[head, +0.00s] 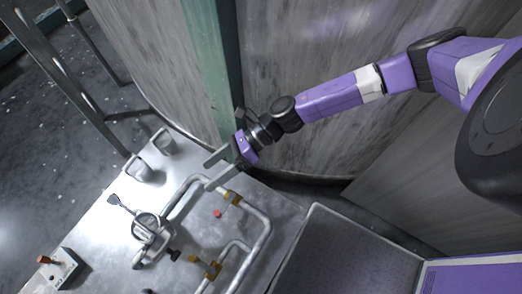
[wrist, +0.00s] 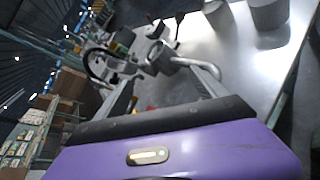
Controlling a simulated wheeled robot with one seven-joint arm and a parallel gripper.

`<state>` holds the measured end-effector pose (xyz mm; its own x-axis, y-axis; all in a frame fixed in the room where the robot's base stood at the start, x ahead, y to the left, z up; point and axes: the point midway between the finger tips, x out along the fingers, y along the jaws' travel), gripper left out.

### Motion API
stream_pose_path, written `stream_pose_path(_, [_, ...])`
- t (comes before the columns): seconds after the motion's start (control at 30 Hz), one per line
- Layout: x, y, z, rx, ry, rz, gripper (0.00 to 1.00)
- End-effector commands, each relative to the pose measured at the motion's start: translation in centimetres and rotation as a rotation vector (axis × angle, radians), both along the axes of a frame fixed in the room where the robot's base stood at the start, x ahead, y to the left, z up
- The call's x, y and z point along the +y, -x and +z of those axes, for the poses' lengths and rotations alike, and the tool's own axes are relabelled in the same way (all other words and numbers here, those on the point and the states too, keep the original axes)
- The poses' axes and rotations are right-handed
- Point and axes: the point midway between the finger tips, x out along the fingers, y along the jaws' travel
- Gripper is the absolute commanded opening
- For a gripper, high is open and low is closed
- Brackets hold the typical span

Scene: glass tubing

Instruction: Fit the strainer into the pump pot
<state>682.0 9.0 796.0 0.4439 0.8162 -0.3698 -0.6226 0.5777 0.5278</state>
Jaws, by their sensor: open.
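The pump pot (head: 148,226) is a grey metal body with a round open top, set in the pipework on the metal table; it also shows in the wrist view (wrist: 158,56). Two small grey cylinders stand near the table's far edge: a left one (head: 138,171) and a right one (head: 165,143). One may be the strainer, but I cannot tell which. Both also show at the top of the wrist view. My gripper (head: 212,170) is open, with nothing visible between its fingers. It is above the table, right of the cylinders and up and right of the pot.
Bent grey pipes (head: 262,222) with brass fittings run right of the pot. A small box with an orange knob (head: 61,266) is at lower left. A large tank wall (head: 300,80) rises behind my arm.

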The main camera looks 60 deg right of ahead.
Motion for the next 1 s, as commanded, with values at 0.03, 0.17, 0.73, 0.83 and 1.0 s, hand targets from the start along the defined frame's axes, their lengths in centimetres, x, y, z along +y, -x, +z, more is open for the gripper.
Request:
stream_pose_path(0.03, [-1.6,1.8,0.2,0.080,-0.049,-0.085,0.82])
stream_pose_path(0.17, [-4.2,6.2,0.8,0.297,-0.207,-0.300,0.82])
stream_pose_path(0.73, [-3.4,20.8,7.8,1.091,-1.344,-1.131,0.82])
stream_pose_path(0.83, [-2.4,21.6,9.9,1.185,-1.623,-1.209,0.82])
stream_pose_path(1.0, [-1.3,21.8,13.1,1.283,-2.049,-1.249,0.82])
